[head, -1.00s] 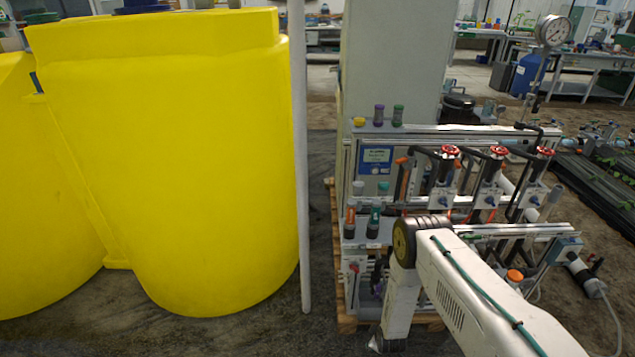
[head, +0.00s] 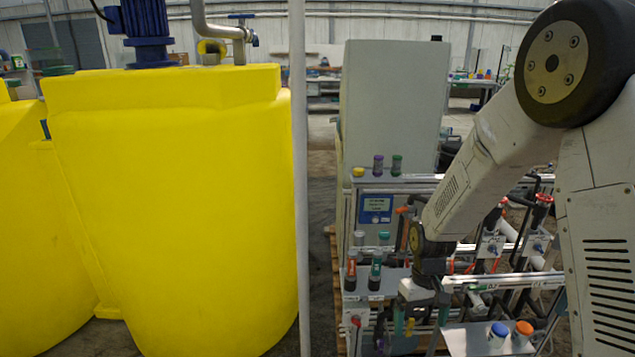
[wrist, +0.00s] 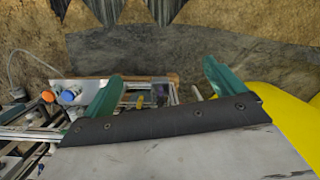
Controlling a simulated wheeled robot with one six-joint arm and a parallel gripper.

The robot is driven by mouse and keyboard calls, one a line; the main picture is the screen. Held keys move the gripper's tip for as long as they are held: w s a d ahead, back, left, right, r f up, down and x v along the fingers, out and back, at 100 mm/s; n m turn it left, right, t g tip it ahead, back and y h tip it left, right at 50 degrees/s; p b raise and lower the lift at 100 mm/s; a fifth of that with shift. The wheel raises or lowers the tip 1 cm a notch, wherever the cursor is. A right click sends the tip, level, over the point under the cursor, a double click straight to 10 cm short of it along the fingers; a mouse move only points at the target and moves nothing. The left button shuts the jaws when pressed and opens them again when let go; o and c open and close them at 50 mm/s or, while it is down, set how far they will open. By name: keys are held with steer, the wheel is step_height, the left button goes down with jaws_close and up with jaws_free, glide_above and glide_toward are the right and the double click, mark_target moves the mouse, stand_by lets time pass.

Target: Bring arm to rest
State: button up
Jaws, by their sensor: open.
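My gripper (head: 420,325) hangs in front of the skid at the lower middle of the head view, below my bent arm. Its green fingers are spread apart. In the wrist view the two fingers (wrist: 162,84) stand wide apart with nothing held between them. The skid (head: 490,280) with its pipes and red-topped valves lies behind and right of the gripper, partly hidden by my arm. I cannot tell how close the gripper is to the skid's frame.
A large yellow tank (head: 180,210) and a thin white post (head: 298,180) stand left. A grey cabinet (head: 390,105) rises behind. Bare floor shows around the tank.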

steer(key=s+d+r+m+t, duration=0.2)
steer(key=s+r+t, duration=0.1)
steer(key=s+r, duration=2.2)
steer(key=shift+s+d+r+m+t, duration=0.15)
steer(key=shift+d+r+m+t, duration=0.2)
steer(key=shift+r, duration=0.95)
